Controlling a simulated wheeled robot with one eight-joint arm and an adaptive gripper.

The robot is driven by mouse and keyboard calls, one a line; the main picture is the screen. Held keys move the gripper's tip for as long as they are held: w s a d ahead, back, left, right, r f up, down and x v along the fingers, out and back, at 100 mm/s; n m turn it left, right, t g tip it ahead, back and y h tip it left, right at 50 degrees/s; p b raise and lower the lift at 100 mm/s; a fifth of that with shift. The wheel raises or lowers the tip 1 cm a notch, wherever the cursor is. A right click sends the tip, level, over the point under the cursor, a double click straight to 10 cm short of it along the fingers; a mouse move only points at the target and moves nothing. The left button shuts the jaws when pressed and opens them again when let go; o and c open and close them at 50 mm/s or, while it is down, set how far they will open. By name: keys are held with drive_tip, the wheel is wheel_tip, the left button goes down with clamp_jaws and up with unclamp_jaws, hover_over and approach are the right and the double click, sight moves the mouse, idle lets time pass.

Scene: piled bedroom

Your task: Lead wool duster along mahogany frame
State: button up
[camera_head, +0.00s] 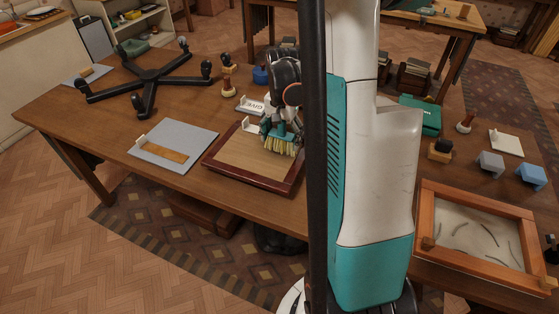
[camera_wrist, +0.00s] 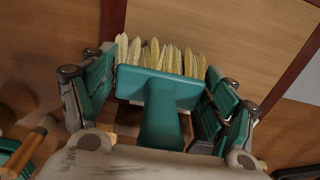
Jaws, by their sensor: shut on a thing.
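The wool duster (camera_wrist: 160,88) has a teal block and handle with cream-yellow tufts. My gripper (camera_wrist: 158,105) is shut on it, one teal finger on each side, with the tufts pointing away from the wrist. In the head view the duster's yellow tufts (camera_head: 281,146) are over the right part of the mahogany frame (camera_head: 238,178), a dark red-brown border around a tan panel lying flat on the desk. The frame also shows in the wrist view (camera_wrist: 112,22). Whether the tufts touch the frame or panel I cannot tell. My arm hides the area right of the frame.
A grey board (camera_head: 190,137) lies left of the frame. A black star-shaped base (camera_head: 150,76) lies behind on the desk (camera_head: 75,122). A wooden stamp (camera_head: 228,80) and a white sign (camera_head: 250,105) stand behind the frame. An orange-wood tray (camera_head: 478,262) sits at right.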

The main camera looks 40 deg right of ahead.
drive_tip(key=shift+d, duration=0.1)
drive_tip(key=shift+r+p, duration=1.8)
drive_tip(key=shift+r, duration=0.75)
drive_tip(key=shift+f, duration=0.1)
